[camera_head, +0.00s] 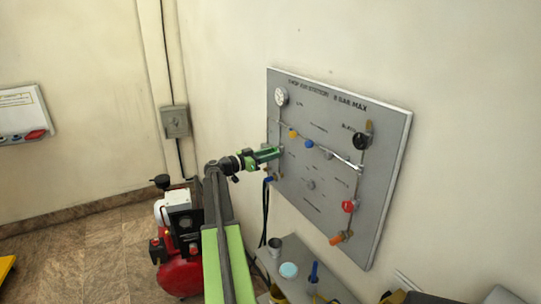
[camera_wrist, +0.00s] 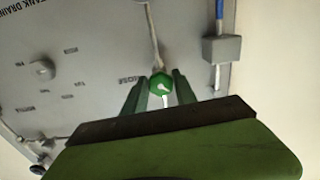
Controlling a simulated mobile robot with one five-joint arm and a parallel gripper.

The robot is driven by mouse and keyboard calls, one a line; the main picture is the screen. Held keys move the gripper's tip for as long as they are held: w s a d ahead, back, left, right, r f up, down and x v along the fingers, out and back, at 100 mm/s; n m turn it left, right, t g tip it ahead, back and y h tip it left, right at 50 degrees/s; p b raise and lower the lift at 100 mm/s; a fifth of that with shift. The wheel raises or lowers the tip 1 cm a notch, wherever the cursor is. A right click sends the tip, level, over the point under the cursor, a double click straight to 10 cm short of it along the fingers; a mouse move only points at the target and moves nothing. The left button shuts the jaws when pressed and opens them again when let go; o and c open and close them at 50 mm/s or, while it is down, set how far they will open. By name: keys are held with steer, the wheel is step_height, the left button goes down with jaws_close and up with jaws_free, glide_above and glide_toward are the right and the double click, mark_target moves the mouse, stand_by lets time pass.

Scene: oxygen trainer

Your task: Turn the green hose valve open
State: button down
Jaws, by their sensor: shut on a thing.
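The green hose valve (camera_wrist: 160,82) shows in the wrist view as a green knob with a pale handle mark, at the end of a grey pipe on the panel. My gripper (camera_wrist: 157,92) has its two green fingers on either side of it, shut on it. In the head view my gripper (camera_head: 271,153) reaches the left edge of the grey panel (camera_head: 385,200). There it hides the green valve, so how far the valve is turned cannot be told from that view.
The panel also carries a white gauge (camera_head: 281,96), a black knob (camera_head: 361,141), a red knob (camera_head: 348,206) and an orange one (camera_head: 340,238). A red compressor (camera_head: 180,275) stands on the floor at left. A shelf with a cup (camera_head: 274,246) is below the panel.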

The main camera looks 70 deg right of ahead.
steer(key=shift+n, duration=0.3)
steer(key=n, duration=2.5)
steer(key=shift+s+a+r+n+p, duration=0.1)
steer(key=shift+s+r+n+p, duration=0.1)
steer(key=shift+r+n+p, duration=0.15)
steer(key=c, duration=1)
jaws_free()
